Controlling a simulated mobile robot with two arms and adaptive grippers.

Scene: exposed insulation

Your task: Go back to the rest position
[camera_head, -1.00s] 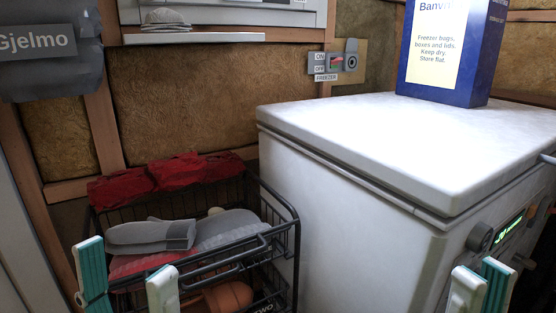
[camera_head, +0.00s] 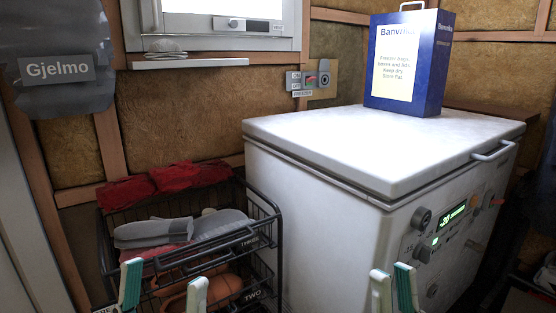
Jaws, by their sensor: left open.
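My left gripper (camera_head: 163,291) shows at the bottom of the head view, its two teal-and-white fingers apart with nothing between them. It is in front of the wire basket rack (camera_head: 274,222). My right gripper (camera_head: 393,290) shows at the bottom, in front of the freezer's lower front. Its fingertips are close together, with a narrow gap hard to judge, and no object shows between them. Both arms behind the fingers are out of the frame.
A white chest freezer (camera_head: 330,150) with its lid shut stands at the right. The rack's upper basket holds grey slippers (camera_head: 153,233) and red cloth (camera_head: 178,177). A switch panel (camera_head: 310,79) is on the wall.

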